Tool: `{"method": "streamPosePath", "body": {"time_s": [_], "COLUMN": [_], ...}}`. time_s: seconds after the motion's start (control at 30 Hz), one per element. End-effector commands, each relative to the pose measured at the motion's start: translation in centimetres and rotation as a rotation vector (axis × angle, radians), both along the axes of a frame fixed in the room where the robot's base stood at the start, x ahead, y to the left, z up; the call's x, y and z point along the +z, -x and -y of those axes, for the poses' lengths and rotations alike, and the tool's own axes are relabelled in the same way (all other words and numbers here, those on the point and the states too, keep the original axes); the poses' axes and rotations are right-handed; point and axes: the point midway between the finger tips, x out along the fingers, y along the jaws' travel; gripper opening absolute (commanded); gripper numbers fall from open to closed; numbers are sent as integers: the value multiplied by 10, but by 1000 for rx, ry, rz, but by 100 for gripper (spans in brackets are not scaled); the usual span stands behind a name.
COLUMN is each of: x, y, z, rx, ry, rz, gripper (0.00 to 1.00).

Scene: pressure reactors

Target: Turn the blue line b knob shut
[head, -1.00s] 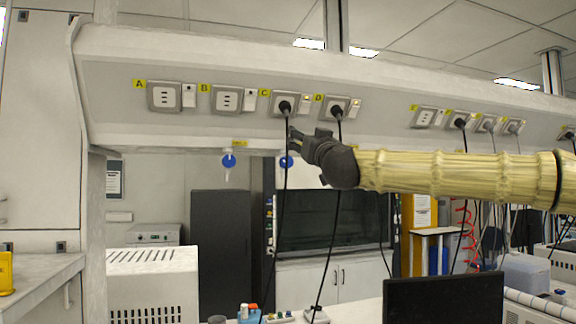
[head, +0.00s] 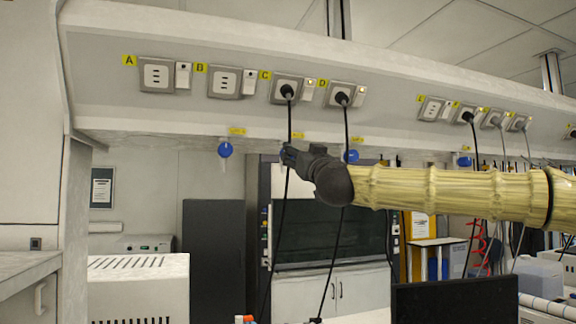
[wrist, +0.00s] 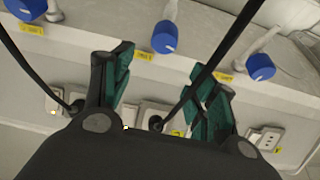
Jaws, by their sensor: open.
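Several blue knobs hang on pale valves along the lower edge of the white overhead panel. In the head view one knob (head: 225,149) is left of my gripper (head: 290,157), another (head: 351,156) is right of it, and a third (head: 464,161) is farther right. My gripper covers the spot between the first two. In the wrist view a blue knob (wrist: 165,36) lies ahead of my open, empty fingers (wrist: 160,75), apart from them. Other blue knobs show at the upper left (wrist: 25,7) and right (wrist: 260,67). The yellow labels beside them are unreadable, so I cannot tell which is line b.
Sockets lettered A to D line the panel (head: 100,100). A dark monitor (head: 455,298) stands below.

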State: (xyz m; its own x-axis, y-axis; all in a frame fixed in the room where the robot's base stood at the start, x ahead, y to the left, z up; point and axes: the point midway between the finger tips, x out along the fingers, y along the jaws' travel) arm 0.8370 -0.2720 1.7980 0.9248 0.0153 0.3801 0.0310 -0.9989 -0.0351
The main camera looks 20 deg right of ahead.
Motion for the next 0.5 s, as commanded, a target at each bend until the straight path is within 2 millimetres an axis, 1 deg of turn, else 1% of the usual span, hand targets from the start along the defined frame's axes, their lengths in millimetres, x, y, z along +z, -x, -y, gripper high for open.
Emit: {"method": "streamPosePath", "body": {"time_s": [0.03, 0.2, 0.37, 0.5], "x": [-14, -25, -23, -17], "y": [0, 0, -4, -15], "z": [0, -2, -4, -4], "rx": [1, 2, 4, 4], "ry": [0, 0, 0, 0], "rz": [1, 1, 1, -1], "gripper": [58, 58, 58, 58]}}
